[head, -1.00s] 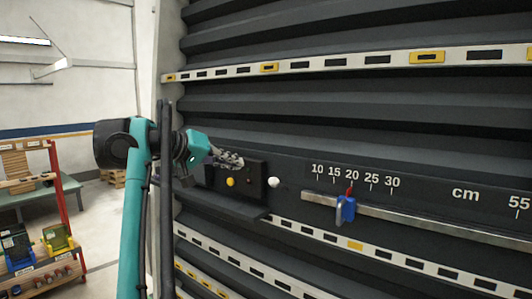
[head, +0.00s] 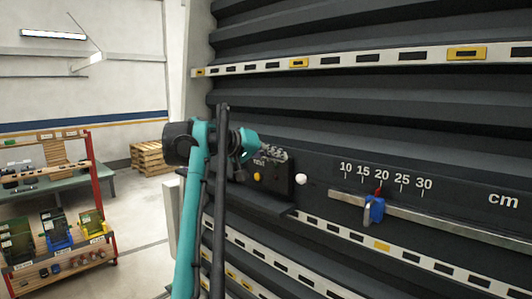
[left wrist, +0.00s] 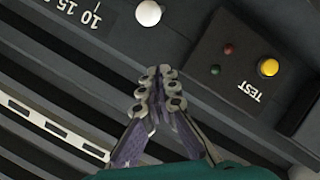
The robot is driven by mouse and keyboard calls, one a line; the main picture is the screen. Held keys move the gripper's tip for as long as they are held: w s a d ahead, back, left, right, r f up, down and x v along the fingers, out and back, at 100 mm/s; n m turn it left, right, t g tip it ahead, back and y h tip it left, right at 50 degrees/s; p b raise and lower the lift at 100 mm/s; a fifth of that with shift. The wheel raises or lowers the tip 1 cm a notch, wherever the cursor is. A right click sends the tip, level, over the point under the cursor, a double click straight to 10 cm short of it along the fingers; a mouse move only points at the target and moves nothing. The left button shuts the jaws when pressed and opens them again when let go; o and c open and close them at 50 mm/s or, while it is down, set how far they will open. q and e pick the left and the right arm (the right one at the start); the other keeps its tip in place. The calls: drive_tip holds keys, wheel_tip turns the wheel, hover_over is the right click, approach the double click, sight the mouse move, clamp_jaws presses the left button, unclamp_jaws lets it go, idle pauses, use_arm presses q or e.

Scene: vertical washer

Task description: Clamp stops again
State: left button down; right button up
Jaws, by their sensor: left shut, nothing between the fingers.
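A blue clamp stop (head: 376,209) with a red pointer (head: 378,191) and a grey lever (head: 367,215) sits on the metal rail (head: 450,222). Its pointer stands near the 20 mark of the cm scale (head: 385,178). My left gripper (head: 284,155) is shut and empty in front of the black TEST box (head: 266,181), well left of the stop. In the left wrist view, the closed fingertips (left wrist: 160,76) lie between a white knob (left wrist: 148,13) and the TEST box's yellow button (left wrist: 268,67). The stop is outside that view. My right gripper is not in view.
The dark ribbed machine wall (head: 400,110) fills the right side, with slotted strips (head: 380,58) across it. A ledge runs below the box. At left stand a rack with coloured bins (head: 58,232) and wooden pallets (head: 150,158), with open floor between.

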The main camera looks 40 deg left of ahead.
sight(307, 182)
use_arm(q)
drive_tip(key=d+f, duration=0.1)
drive_tip(key=w+d+f, duration=0.1)
drive_tip(key=d+f, duration=0.1)
drive_tip(key=shift+w+d+f, duration=0.1)
drive_tip(key=shift+w+f, duration=0.15)
drive_tip(key=shift+f, duration=0.15)
drive_tip(key=shift+s, duration=0.1)
